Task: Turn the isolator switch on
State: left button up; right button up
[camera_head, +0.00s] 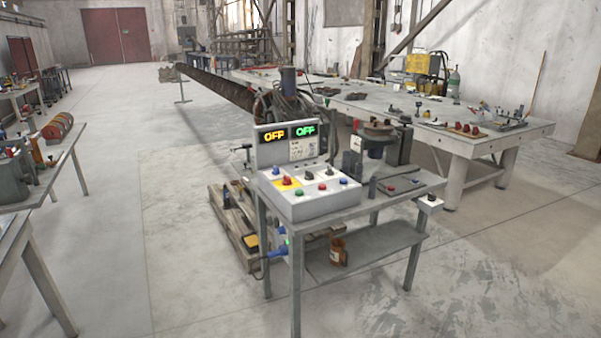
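A grey control box (318,203) sits on the front left of a metal stand. Its upright display panel shows OFF in orange (274,135) and OFF in green (305,131). On its sloped face are several coloured buttons and a red knob on a yellow plate (287,182). A small pale box with a dark knob (431,200) is fixed at the stand's right front corner. I cannot tell for sure which of these is the isolator switch, nor read the knob positions. Neither of my grippers is in view.
The metal stand (388,238) has a lower shelf with a brown jar (338,251). A wooden pallet (232,228) lies behind its left side. A long workbench (480,143) stands behind right, other tables (62,160) at left. The floor in front is clear.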

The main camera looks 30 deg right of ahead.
aim_at(287, 182)
jog(key=i+l, duration=0.15)
jog(key=i, duration=0.25)
jog(key=i+l, duration=0.15)
jog(key=i, duration=0.3)
jog(key=i+l+z, duration=0.1)
jog(key=i, duration=0.3)
